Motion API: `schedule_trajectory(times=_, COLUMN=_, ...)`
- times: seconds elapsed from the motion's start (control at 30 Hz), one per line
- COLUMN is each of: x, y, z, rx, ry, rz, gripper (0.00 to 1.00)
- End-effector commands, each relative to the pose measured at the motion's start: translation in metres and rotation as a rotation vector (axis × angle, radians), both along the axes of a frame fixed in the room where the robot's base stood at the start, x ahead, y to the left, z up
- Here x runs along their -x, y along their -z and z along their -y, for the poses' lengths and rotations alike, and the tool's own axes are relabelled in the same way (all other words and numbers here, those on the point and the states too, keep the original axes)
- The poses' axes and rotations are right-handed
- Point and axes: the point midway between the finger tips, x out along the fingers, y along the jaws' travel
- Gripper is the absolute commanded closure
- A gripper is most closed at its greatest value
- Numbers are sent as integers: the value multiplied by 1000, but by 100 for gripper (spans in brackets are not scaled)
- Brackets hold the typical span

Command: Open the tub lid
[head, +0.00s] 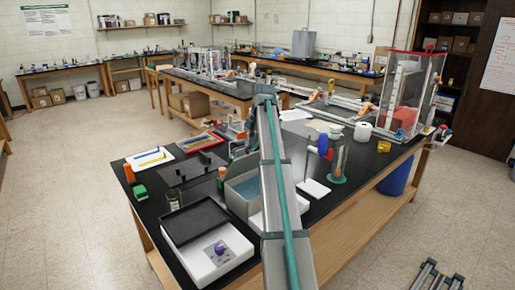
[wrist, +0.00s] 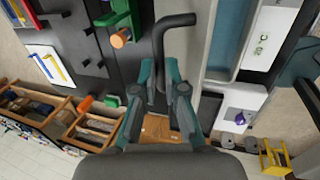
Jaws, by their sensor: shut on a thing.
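The tub (head: 233,203) is a grey box on the black bench in the head view, with its blue inside showing. Its grey lid (head: 243,166) appears raised at a tilt; my arm covers part of both. In the wrist view, the tub's blue inside (wrist: 233,38) is at the upper right, beside the lid's grey panel (wrist: 197,42). A dark bent handle (wrist: 174,20) runs from the lid down between my fingertips. My gripper (wrist: 158,74) is shut on this handle. In the head view, my gripper is hidden or cannot be made out.
A white balance (head: 222,252) with a purple item and dark plate stands in front of the tub. A glass jar (head: 174,198) and orange-capped bottle (head: 129,173) are to the left. A cylinder stand (head: 338,160) is right of my arm.

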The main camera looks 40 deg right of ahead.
Motion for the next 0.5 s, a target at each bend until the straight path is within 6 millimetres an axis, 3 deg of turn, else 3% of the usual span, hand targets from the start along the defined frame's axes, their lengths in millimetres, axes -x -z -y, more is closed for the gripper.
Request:
schedule_trajectory(times=0.2, x=-29, y=-3, z=0, rx=-2, ry=-1, rz=0, gripper=100)
schedule_trajectory(times=0.4, x=-41, y=-4, z=-1, rx=-2, ry=-1, rz=-2, gripper=100)
schedule_trajectory(times=0.5, x=-39, y=-3, z=-2, rx=-2, ry=0, rz=-3, gripper=85)
